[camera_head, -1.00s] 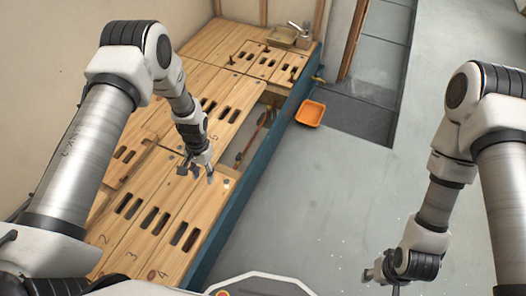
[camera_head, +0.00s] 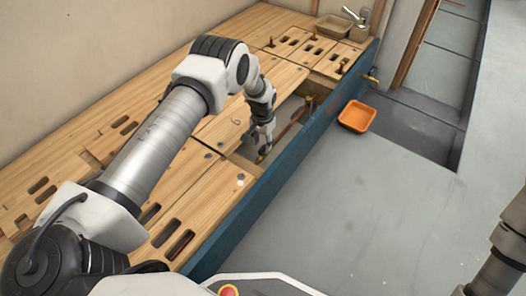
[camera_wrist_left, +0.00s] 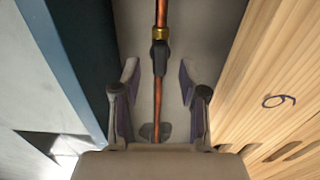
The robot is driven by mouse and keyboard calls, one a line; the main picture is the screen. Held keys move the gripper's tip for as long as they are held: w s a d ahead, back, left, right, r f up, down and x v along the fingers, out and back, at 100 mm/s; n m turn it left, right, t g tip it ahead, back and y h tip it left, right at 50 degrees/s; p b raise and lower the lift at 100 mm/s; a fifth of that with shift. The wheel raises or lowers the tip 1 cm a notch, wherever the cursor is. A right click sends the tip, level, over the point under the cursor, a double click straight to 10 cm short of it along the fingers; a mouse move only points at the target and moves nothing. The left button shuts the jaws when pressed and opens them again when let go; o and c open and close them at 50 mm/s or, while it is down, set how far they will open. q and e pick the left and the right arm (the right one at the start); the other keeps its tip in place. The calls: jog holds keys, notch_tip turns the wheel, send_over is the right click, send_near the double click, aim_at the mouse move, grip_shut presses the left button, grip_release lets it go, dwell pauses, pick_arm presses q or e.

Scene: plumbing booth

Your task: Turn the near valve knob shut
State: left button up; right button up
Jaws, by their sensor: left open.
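In the left wrist view a copper pipe (camera_wrist_left: 161,12) runs up the middle of a recess, with a brass fitting (camera_wrist_left: 161,34) and a dark grey valve knob (camera_wrist_left: 160,57) on it. My left gripper (camera_wrist_left: 158,80) is open, its fingers on either side of the pipe. The knob shows between the fingertips, towards their far side; I see no contact. In the head view my left gripper (camera_head: 263,150) reaches down into the floor opening and hides the near valve. Part of the copper pipe (camera_head: 290,129) shows beyond it. My right gripper is out of view.
Wooden deck panels (camera_head: 205,190) with slots lie left of the opening. A blue edge board (camera_head: 290,160) bounds it on the right. An orange tray (camera_head: 357,116) lies on the grey floor. A basin (camera_head: 333,28) stands at the far end.

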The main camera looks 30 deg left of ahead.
aim_at(262, 150)
pick_arm(q)
notch_tip(262, 150, down, 3)
jog(key=shift+r+b, duration=0.1)
jog(key=shift+b, duration=0.3)
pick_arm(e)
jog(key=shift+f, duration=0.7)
pick_arm(q)
grip_shut()
